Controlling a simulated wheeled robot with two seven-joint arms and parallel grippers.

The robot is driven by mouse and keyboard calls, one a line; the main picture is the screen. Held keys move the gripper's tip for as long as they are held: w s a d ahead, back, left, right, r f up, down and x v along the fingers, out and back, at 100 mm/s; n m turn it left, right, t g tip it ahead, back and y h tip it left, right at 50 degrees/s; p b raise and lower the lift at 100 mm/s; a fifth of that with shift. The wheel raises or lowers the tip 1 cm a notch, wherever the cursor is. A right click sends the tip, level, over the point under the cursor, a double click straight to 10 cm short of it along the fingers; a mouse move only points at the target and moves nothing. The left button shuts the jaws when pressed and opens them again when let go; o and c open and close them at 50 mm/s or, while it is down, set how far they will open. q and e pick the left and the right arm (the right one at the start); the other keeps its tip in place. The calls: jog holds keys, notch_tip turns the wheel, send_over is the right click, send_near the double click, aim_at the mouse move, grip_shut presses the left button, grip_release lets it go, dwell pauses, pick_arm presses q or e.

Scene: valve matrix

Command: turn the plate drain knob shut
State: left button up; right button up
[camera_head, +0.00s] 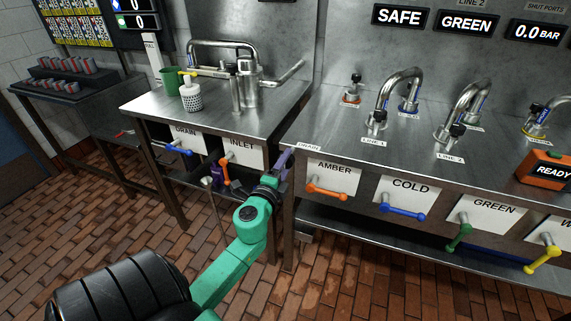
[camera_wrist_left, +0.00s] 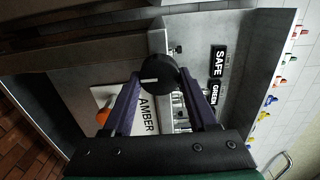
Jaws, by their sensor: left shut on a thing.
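My left gripper (camera_head: 284,164) reaches from below to the left end of the right-hand bench, beside the small DRAIN label (camera_head: 309,148). In the left wrist view, the drain knob (camera_wrist_left: 158,73) is a round black knob with a short white line, lying across the picture. The purple fingers of my left gripper (camera_wrist_left: 165,85) are shut on it, one on each side. In the head view the knob is hidden by the gripper. My right gripper is in neither view.
The AMBER panel with its orange lever (camera_head: 327,192) is just right of the gripper. A blue lever (camera_head: 402,212) is further right. The left bench has an INLET panel with an orange lever (camera_head: 226,172) and a DRAIN panel with a blue lever (camera_head: 179,149). The brick floor (camera_head: 120,215) is mostly clear.

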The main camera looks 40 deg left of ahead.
pick_arm(q)
jog(key=shift+f, duration=0.1)
jog(key=o, duration=1.4)
jog(key=shift+c, duration=0.2)
jog(key=b+v, duration=0.6)
jog(key=v, duration=0.8)
jog(key=shift+s, duration=0.3)
jog(key=shift+d, duration=0.15)
